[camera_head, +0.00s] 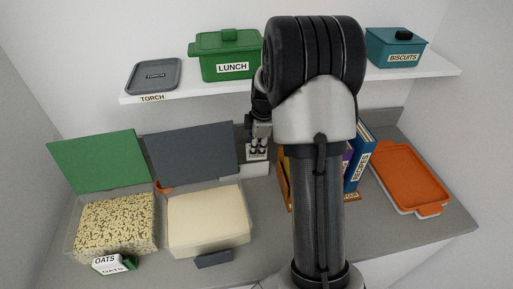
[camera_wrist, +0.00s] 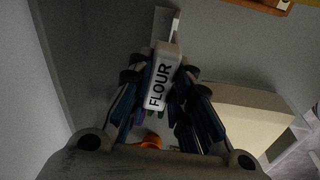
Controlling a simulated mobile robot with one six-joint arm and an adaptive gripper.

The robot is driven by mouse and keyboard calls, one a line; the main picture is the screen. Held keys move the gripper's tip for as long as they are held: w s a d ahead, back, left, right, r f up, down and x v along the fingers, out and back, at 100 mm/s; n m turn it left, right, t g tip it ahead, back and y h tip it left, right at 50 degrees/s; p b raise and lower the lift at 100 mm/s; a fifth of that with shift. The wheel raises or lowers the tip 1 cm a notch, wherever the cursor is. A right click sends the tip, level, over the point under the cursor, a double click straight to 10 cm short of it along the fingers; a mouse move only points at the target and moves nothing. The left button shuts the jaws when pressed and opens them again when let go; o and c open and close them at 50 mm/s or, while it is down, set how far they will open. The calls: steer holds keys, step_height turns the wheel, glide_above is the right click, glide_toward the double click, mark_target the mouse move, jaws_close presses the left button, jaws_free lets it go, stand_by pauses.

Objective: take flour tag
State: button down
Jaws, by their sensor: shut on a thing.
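The flour tag (camera_wrist: 160,78) is a white block with black FLOUR lettering. In the wrist view it sits between the fingers of my gripper (camera_wrist: 157,82), which is shut on it. In the head view my gripper (camera_head: 259,134) is up near the back wall, left of my arm, above and behind the flour bin. I cannot clearly make out the tag there. The flour bin (camera_head: 207,247) is clear, filled with cream flour, its dark grey lid (camera_head: 192,151) standing open. A dark grey clip (camera_head: 215,259) is at its front.
The oats bin (camera_head: 114,247) stands left, its green lid (camera_head: 97,161) open and a white OATS tag (camera_head: 112,264) in front. A shelf (camera_head: 187,92) above holds the green LUNCH box (camera_head: 228,52). Books (camera_head: 359,155) and an orange-lidded container (camera_head: 410,175) are right.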

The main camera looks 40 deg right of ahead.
steer(key=shift+r+p, duration=1.35)
steer(key=shift+r, duration=0.65)
